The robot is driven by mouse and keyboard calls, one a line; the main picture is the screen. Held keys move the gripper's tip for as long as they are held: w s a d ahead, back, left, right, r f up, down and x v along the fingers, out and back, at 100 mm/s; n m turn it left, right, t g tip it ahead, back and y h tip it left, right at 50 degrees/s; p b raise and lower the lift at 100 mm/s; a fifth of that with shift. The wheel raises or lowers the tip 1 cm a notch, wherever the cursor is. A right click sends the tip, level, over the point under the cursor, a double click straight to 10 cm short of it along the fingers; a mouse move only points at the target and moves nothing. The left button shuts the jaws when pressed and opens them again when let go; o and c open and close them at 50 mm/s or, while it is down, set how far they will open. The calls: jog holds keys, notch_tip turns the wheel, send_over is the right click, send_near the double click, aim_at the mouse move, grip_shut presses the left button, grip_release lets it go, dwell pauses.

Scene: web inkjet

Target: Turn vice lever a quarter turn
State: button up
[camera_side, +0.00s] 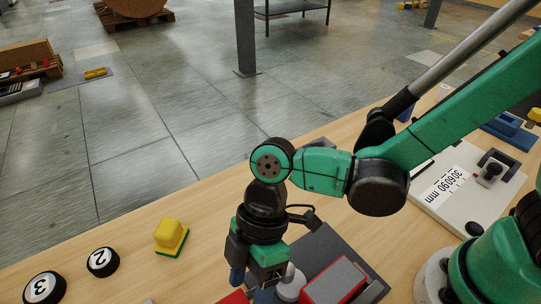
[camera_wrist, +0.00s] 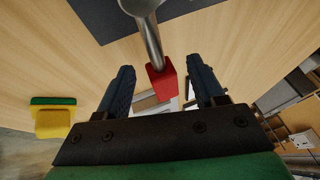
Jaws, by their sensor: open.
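The vice lever (camera_wrist: 152,42) shows in the wrist view as a grey rod running down from a round grey hub (camera_wrist: 140,4) to a red grip (camera_wrist: 163,82). My gripper (camera_wrist: 160,66) is open, with one blue finger on each side of the red grip; a gap shows on both sides. In the side view my gripper (camera_side: 252,286) points down at the bottom edge, beside the vice. The vice shows there as a red block (camera_side: 335,281) and a grey round part (camera_side: 290,284) on a dark plate (camera_side: 325,246). The lever is mostly hidden there by my gripper and the frame edge.
A yellow block with a green base (camera_side: 171,236) and round black buttons marked 2 (camera_side: 103,262) and 3 (camera_side: 44,288) stand left on the wooden table (camera_side: 205,212). A white panel with a scale (camera_side: 450,190) lies at right. Bare table lies between the yellow block and my gripper.

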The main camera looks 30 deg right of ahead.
jog(key=shift+f, duration=0.1)
grip_shut()
dwell(1.4)
